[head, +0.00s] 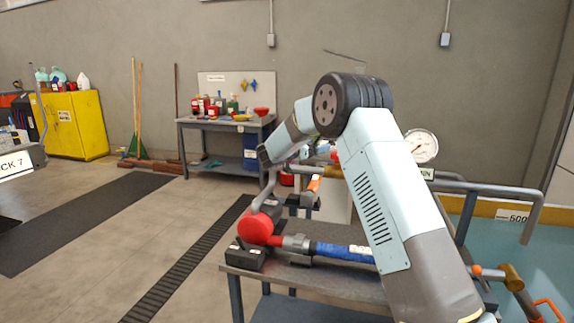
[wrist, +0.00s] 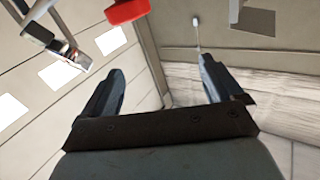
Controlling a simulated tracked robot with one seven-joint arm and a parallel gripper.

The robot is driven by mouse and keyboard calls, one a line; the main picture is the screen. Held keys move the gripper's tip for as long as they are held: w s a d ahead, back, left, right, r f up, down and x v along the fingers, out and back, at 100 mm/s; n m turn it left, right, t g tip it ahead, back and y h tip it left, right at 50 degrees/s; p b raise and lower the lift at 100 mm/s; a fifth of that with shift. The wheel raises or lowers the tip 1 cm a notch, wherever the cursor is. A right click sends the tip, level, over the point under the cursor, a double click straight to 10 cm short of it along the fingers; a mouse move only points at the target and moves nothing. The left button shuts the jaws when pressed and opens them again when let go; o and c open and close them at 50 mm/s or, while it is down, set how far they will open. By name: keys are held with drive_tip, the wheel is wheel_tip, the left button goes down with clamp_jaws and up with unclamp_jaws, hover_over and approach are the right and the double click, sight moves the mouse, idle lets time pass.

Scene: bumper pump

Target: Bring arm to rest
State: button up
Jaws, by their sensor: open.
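My gripper (wrist: 162,66) is open in the wrist view, its two dark fingers spread with nothing between them. In the head view my arm rises from the lower right to a black elbow joint, and the forearm bends down to the left behind it. I cannot make out the gripper fingers there. A bench (head: 310,280) stands below the arm, with a red round part (head: 258,228) on a bent grey lever and a blue-sleeved bar (head: 343,252) beside it. A red piece (wrist: 126,11) shows above the fingers in the wrist view, apart from them.
A pressure gauge (head: 422,146) and grey pipe rails (head: 530,215) stand right of my arm. A workbench with bottles (head: 222,124) is against the back wall. A yellow cabinet (head: 76,128) is at the far left. The floor at left is mostly clear.

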drive_tip(key=s+r+n+t+y, duration=0.3)
drive_tip(key=s+r+y, duration=0.15)
drive_tip(key=r, duration=0.45)
drive_tip(key=s+r+n+t+y, duration=0.35)
drive_tip(key=r+y, duration=0.25)
drive_tip(key=r, duration=0.3)
drive_tip(key=s+r+n+g+y, duration=0.1)
drive_tip(key=s+n+g+y, duration=0.35)
drive_tip(key=s, duration=1.15)
drive_tip(key=s+d+f+g, duration=0.2)
drive_tip(key=s+f, duration=0.3)
drive_tip(key=s, duration=0.7)
drive_tip(key=s+d+f+g, duration=0.2)
drive_tip(key=s+d+f, duration=0.2)
drive_tip(key=s, duration=0.7)
drive_tip(key=s+d+f+g, duration=0.3)
drive_tip(key=s+f, duration=0.3)
drive_tip(key=s, duration=0.6)
drive_tip(key=shift+s+d+n+h, duration=0.3)
drive_tip(key=shift+s+d, duration=0.05)
drive_tip(key=shift+d, duration=0.1)
